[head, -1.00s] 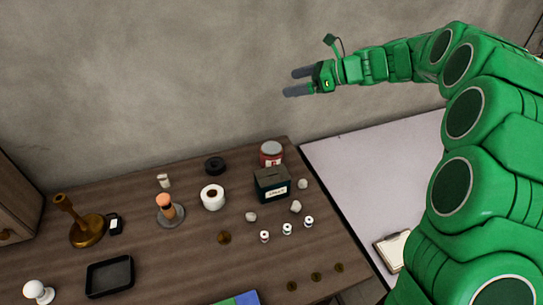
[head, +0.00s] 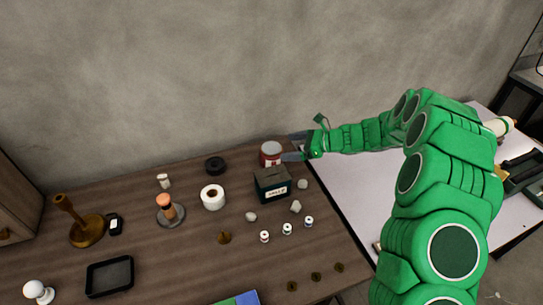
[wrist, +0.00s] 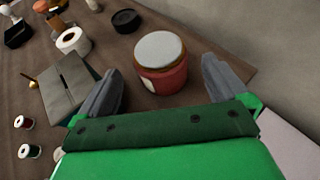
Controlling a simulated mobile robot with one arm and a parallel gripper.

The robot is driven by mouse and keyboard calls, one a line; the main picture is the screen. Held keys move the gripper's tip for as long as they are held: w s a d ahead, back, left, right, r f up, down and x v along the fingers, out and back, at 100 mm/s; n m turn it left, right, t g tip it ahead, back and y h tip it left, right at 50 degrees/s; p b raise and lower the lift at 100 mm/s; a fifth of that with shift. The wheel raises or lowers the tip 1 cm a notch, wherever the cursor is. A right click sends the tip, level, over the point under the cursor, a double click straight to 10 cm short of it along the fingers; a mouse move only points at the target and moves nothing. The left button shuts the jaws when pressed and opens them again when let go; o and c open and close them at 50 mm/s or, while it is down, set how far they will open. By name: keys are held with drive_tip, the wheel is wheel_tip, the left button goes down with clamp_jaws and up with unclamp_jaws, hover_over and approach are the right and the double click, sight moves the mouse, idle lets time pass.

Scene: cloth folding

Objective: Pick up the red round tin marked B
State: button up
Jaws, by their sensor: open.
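A red round tin (head: 270,154) with a pale grey lid stands upright at the back right of the brown table, and it also shows in the wrist view (wrist: 161,80). A white label shows on its side, but I cannot read a letter on it. My gripper (head: 293,146) is open beside the tin, on its right in the head view. In the wrist view, my gripper's fingers (wrist: 163,85) are spread to the left and right of the tin, which stands ahead between them. No contact shows.
A dark slotted box (head: 272,184) stands just in front of the tin, close to my left finger in the wrist view. A black ring (head: 214,164) and a white roll (head: 212,197) lie left. Small spools (head: 287,228) and pale stones (head: 296,206) lie forward. The wall (head: 250,70) rises behind.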

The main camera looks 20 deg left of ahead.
sight(271, 157)
wheel_tip(271, 157, down, 5)
drive_tip(key=shift+r, duration=0.1)
drive_tip(key=shift+r+x, duration=0.15)
drive_tip(key=shift+x, duration=1.8)
drive_tip(key=shift+r+x, duration=0.15)
drive_tip(key=shift+x, duration=1.8)
drive_tip(key=shift+a, duration=0.15)
drive_tip(key=c, duration=1.1)
drive_tip(key=shift+c, duration=0.2)
drive_tip(key=shift+r, duration=0.1)
